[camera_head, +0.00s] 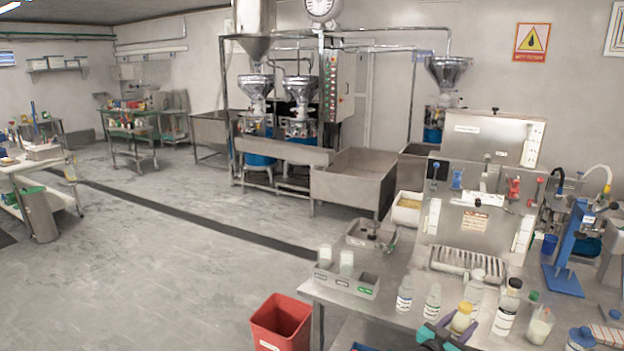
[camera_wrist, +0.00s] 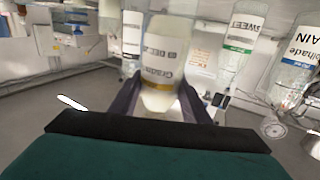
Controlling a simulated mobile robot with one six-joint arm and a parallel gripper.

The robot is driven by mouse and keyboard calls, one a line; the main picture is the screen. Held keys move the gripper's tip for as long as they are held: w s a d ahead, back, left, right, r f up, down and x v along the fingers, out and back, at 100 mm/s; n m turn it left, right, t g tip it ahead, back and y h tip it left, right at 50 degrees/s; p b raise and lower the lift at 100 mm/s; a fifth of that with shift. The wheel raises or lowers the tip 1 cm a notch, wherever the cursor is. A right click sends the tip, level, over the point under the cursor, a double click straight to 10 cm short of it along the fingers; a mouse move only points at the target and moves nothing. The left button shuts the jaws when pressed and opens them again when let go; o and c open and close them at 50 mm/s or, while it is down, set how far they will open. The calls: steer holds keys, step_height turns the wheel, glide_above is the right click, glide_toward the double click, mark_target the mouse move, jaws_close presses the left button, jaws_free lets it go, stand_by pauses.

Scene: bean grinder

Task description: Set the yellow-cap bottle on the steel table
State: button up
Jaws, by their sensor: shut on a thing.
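The yellow-cap bottle (camera_head: 462,319) is at the bottom of the head view, over the front part of the steel table (camera_head: 395,300). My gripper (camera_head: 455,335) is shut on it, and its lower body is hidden. In the wrist view the same bottle (camera_wrist: 166,50), pale with a white label and a yellow stripe, stands between the two dark fingers of my gripper (camera_wrist: 160,100). The wrist picture shows the bottles upside down. I cannot tell whether the bottle's base touches the table.
Close around are clear bottles (camera_head: 404,295), a black-cap bottle (camera_head: 507,307), a green-cap bottle (camera_head: 540,322) and a blue stand (camera_head: 568,260). A grey tray (camera_head: 347,280) sits at the table's left edge. A red bin (camera_head: 281,325) stands on the floor.

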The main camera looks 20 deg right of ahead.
steer(key=w+a+r+n+t+y+b, duration=0.1)
steer(key=w+a+n+t+y+b, duration=0.2)
steer(key=w+a, duration=1.1)
steer(key=w+a+r+n+t+y+b, duration=0.15)
steer(key=w+a+t, duration=0.25)
steer(key=w+a, duration=0.95)
steer(key=s+a+n+t+y+b, duration=0.1)
steer(key=s+a+n+t+b, duration=0.15)
steer(key=a, duration=2.15)
steer(key=s+a+b, duration=0.1)
steer(key=a, duration=0.6)
steer(key=shift+s+d+f+m+g+h, duration=0.3)
steer(key=shift+s+d+m+g+h, duration=0.3)
steer(key=shift+s+d+g, duration=0.35)
steer(key=shift+s+d+f+m+g+h, duration=0.25)
steer(key=shift+s+d+m+g+h, duration=0.45)
steer(key=shift+s, duration=0.35)
steer(key=shift+s, duration=0.1)
